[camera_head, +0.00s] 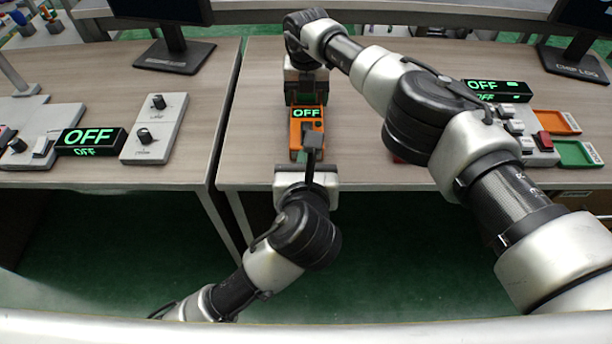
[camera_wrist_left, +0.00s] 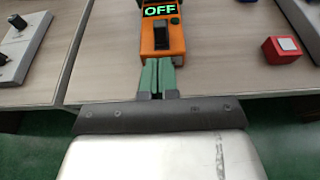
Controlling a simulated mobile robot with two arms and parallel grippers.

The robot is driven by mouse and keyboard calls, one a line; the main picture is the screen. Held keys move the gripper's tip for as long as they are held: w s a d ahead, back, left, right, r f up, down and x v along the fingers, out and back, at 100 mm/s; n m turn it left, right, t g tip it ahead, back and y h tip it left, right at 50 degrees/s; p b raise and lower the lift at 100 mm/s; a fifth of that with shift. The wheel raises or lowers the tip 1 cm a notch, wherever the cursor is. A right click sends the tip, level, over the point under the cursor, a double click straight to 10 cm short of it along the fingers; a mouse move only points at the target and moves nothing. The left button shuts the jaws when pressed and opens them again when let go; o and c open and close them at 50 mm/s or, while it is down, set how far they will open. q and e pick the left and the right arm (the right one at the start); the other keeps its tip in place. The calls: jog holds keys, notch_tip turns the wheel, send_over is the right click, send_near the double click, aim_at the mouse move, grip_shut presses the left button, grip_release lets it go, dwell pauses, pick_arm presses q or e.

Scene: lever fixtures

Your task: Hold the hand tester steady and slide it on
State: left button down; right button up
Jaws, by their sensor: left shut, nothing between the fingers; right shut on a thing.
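The hand tester (camera_head: 296,140) is an orange box with a black end, lying on the right-hand table near its front edge. Its display reads OFF in green. In the left wrist view the tester (camera_wrist_left: 151,45) shows a black slide switch (camera_wrist_left: 160,36) on its orange face, below the display. My right gripper (camera_head: 305,98) is shut on the tester's far end; its fingertips are mostly hidden. My left gripper (camera_head: 312,150) is shut and empty at the tester's near end. In the left wrist view its green fingertips (camera_wrist_left: 159,64) are together just below the switch; I cannot tell whether they touch the tester.
On the right stand another OFF display (camera_head: 497,91), a grey panel with buttons, and orange (camera_head: 556,122) and green (camera_head: 577,153) trays. A red button box (camera_wrist_left: 281,51) is right of the tester. A knob panel (camera_head: 154,128) is on the left table. A gap separates the tables.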

aim_at(306, 128)
pick_arm(q)
jog(key=shift+r+x, duration=0.2)
jog(key=shift+x, duration=0.7)
jog(key=shift+r+x, duration=0.15)
jog(key=shift+x, duration=0.75)
jog(key=shift+r+x, duration=0.2)
jog(key=shift+x, duration=0.7)
jog(key=shift+w, duration=0.15)
jog(key=w, duration=0.4)
jog(key=shift+w, duration=0.15)
jog(key=shift+a, duration=0.1)
pick_arm(e)
jog(key=shift+s+a, duration=0.1)
jog(key=shift+s, duration=0.05)
pick_arm(q)
jog(key=shift+s, duration=0.45)
jog(key=v, duration=1.3)
jog(key=shift+s+f, duration=0.25)
jog(key=shift+f, duration=0.1)
